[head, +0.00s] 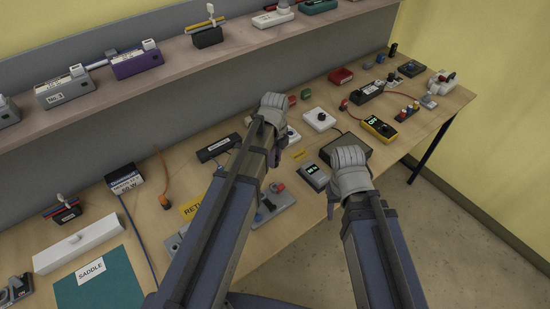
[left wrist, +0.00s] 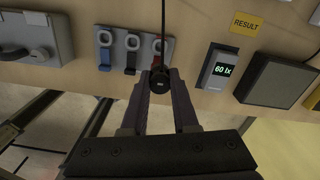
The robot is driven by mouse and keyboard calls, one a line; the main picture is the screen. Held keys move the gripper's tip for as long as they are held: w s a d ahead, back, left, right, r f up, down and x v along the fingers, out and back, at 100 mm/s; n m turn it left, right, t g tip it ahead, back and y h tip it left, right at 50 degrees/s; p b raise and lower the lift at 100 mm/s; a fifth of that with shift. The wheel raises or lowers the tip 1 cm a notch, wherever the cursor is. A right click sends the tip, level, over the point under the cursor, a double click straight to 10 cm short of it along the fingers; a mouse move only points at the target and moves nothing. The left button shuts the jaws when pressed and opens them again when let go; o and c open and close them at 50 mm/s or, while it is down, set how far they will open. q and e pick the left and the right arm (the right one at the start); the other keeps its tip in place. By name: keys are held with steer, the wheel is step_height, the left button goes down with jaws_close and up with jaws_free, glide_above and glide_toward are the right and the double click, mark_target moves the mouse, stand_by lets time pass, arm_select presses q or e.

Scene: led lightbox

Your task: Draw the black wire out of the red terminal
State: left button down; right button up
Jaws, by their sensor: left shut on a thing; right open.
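The lever terminal block (left wrist: 128,48) is grey, with blue, black and red terminals side by side in the left wrist view. The red terminal (left wrist: 157,47) is at its right end. My left gripper (left wrist: 162,74) is shut on the dark end of the black wire (left wrist: 163,22), right at the near side of the red terminal. A round black piece (left wrist: 160,83) sits between the fingers. Whether the wire tip is inside the terminal is hidden. In the head view my left arm covers much of the block (head: 281,202). My right gripper (head: 331,204) is open, mostly hidden under its wrist.
A light meter (left wrist: 215,67) reading 60 lx stands right of the block. Further right is a dark panel (left wrist: 267,77), with a yellow RESULT card (left wrist: 246,22) behind. A shelf (head: 180,62) with more boxes runs along the back. The table's front edge is close.

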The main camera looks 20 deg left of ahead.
arm_select(q)
steer(key=shift+r+p, duration=2.7)
steer(key=shift+r, duration=0.2)
arm_select(e)
step_height(320, 180, up, 6)
steer(key=shift+f, duration=0.1)
